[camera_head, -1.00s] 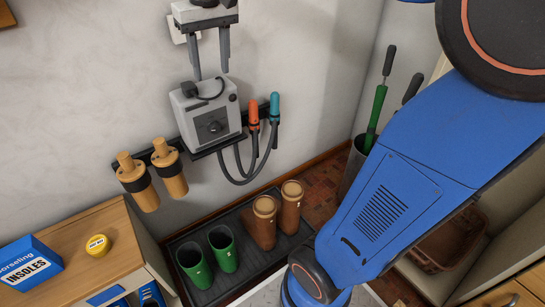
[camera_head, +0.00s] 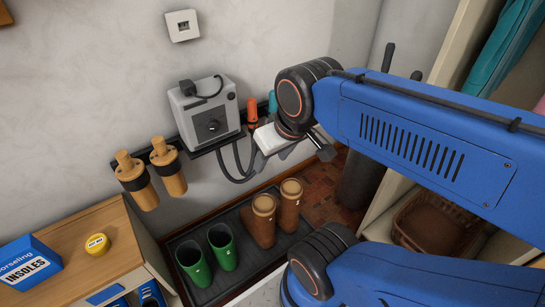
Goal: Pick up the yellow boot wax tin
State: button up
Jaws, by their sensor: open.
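The yellow boot wax tin (camera_head: 97,244) is a small round tin with a dark-lettered label. It sits on the wooden cabinet top (camera_head: 128,247) at the lower left, beside the blue insoles box. My gripper (camera_head: 277,152) is in the middle of the view, up and to the right of the tin and well apart from it. It is open, with nothing seen between the fingers. My own wrist and arm hide part of it.
The blue insoles box (camera_head: 28,264) stands left of the tin. Behind are two tan cylinders (camera_head: 168,167) and a grey wall unit (camera_head: 208,112) with hoses. Green boots (camera_head: 222,247) and brown boots (camera_head: 264,222) stand on a dark tray (camera_head: 203,296) right of the cabinet.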

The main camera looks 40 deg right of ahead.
aim_at(98, 244)
jog(key=j+u, duration=0.6)
jog(key=u, duration=0.15)
jog(key=j+u, duration=0.4)
jog(key=k+l, duration=0.05)
